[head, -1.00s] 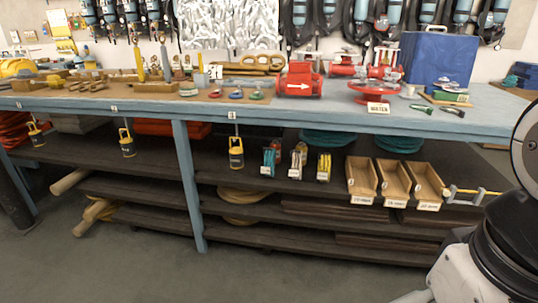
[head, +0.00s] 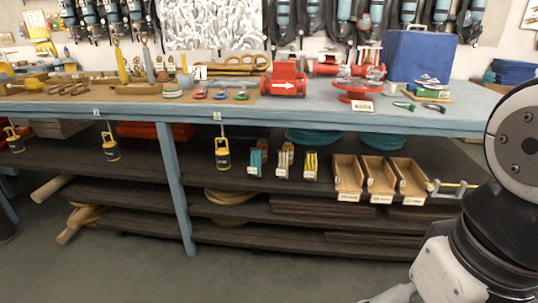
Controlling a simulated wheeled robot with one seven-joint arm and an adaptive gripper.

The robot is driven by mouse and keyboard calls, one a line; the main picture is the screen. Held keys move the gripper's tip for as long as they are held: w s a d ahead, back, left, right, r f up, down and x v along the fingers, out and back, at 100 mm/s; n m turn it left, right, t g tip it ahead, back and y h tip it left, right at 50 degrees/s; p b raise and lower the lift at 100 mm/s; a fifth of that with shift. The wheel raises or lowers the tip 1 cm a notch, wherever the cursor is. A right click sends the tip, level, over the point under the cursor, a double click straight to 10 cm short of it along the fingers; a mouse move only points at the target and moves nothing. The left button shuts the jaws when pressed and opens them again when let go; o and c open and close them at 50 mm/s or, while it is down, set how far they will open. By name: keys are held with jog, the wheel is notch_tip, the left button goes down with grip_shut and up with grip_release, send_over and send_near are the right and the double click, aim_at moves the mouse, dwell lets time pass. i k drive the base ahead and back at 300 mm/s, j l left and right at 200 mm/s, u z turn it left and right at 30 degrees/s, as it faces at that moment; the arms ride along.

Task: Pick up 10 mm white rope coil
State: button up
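I cannot make out a coil that is clearly white. Pale tan rope coils lie on the shelves under the bench: one on the middle shelf (head: 230,196) and one below it (head: 232,224), both partly hidden by shelf boards and shadow. Teal coils sit on the upper shelf, one left (head: 312,136) and one right (head: 383,139), partly behind the bench edge. No diameter label can be read on any coil. My arm stands at the right edge of the view. My gripper is outside the picture.
The blue bench (head: 330,112) carries red valves (head: 285,80), a blue case (head: 420,58) and small tools. Below are small wooden bins (head: 380,185) and yellow hanging units (head: 222,153). Pale rolls (head: 50,188) stick out at left. The grey floor (head: 110,270) in front is clear.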

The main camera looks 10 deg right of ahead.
aim_at(282, 170)
jog(key=i+j+z, duration=0.25)
jog(key=i+j, duration=0.45)
jog(key=i+j+z, duration=0.25)
jog(key=i+j, duration=0.45)
jog(key=j, duration=0.1)
